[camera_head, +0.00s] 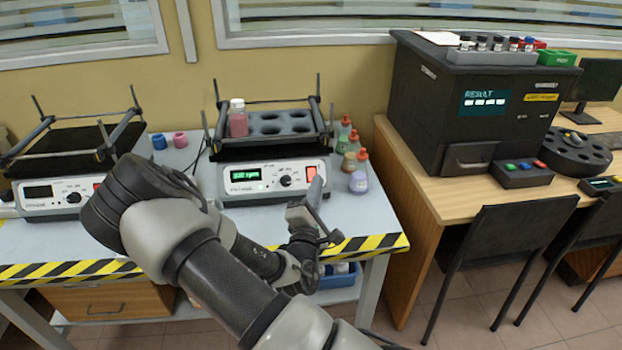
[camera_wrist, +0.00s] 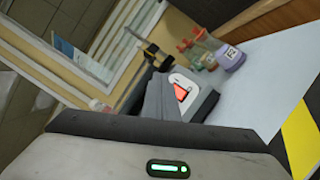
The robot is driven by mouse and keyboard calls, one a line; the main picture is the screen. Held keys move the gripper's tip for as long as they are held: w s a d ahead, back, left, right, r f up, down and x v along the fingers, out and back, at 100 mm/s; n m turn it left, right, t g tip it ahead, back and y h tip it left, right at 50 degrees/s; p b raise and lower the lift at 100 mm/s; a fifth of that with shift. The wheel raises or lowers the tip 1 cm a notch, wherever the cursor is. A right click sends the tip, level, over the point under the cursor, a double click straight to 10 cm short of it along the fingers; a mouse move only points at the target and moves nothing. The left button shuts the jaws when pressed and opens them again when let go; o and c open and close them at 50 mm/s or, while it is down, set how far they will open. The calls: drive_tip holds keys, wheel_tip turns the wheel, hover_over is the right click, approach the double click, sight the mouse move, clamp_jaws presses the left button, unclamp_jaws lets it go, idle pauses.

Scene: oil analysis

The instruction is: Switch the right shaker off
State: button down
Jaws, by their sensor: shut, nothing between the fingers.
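The right shaker (camera_head: 272,197) is a white box with a black tray holder on top. Its green display (camera_head: 246,175) is lit and reads about 300 rpm. A dark knob (camera_head: 286,181) and a red switch (camera_head: 311,173) are on its front, the switch at the right end. My gripper (camera_head: 317,188) is shut and empty, with its fingertips just in front of the switch. In the wrist view the red switch (camera_wrist: 181,93) shows right beside the fingertips (camera_wrist: 164,90). I cannot tell whether they touch it. A pink bottle (camera_head: 238,121) stands in the tray.
The left shaker (camera_head: 50,199) has a dark display. Several small bottles (camera_head: 358,183) stand just right of the right shaker. Bare table top lies in front of them, up to the striped edge (camera_head: 372,243). A black analyser (camera_head: 470,110) stands on the wooden desk at right.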

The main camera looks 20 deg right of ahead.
drive_tip(key=b, duration=0.4)
approach(315, 172)
drive_tip(key=w+d+r, duration=0.2)
drive_tip(key=shift+w+d+f+b, duration=0.25)
drive_tip(key=shift+w+f+b, duration=0.1)
drive_tip(key=shift+w, duration=0.25)
drive_tip(key=shift+w+f, duration=0.1)
idle(1.5)
drive_tip(key=shift+w+f+b, duration=0.15)
drive_tip(key=shift+w+b, duration=0.1)
drive_tip(key=shift+b, duration=0.05)
drive_tip(key=shift+w+d+f+b, duration=0.15)
drive_tip(key=shift+w+f+b, duration=0.05)
drive_tip(key=shift+w+b, duration=0.1)
idle(0.5)
drive_tip(key=shift+s+r, duration=0.1)
drive_tip(key=shift+s+a+r+p, duration=0.2)
drive_tip(key=shift+s+r+p, duration=0.15)
drive_tip(key=shift+s, duration=0.2)
